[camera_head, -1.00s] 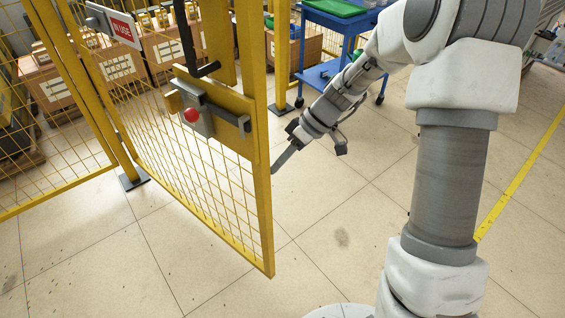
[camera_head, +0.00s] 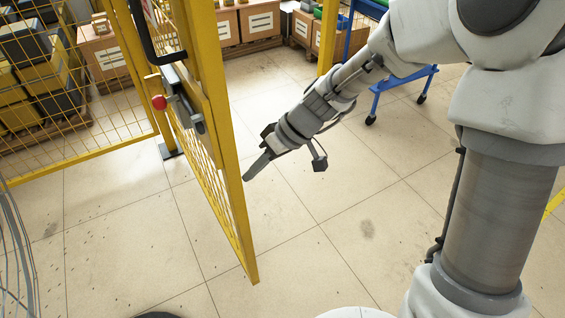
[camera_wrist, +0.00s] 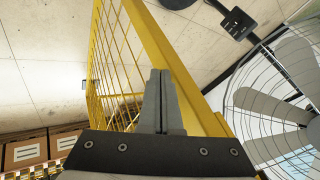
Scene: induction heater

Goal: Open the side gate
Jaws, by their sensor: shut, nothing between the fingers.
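The side gate (camera_head: 212,150) is a yellow frame with wire mesh, seen nearly edge-on left of centre in the head view. It stands swung out from the fence line. A latch plate (camera_head: 183,98) with a red button and a dark handle (camera_head: 158,40) sit on its upper part. My gripper (camera_head: 250,174) is shut and empty, beside the gate's free edge post on the right. In the wrist view the shut fingers (camera_wrist: 160,80) point toward the yellow gate frame (camera_wrist: 180,60). Whether they touch it I cannot tell.
Yellow mesh fencing (camera_head: 80,140) with boxes behind it stands at left. A blue cart (camera_head: 400,85) is behind my arm. A large fan (camera_wrist: 285,100) shows at right in the wrist view. The tiled floor right of the gate is clear.

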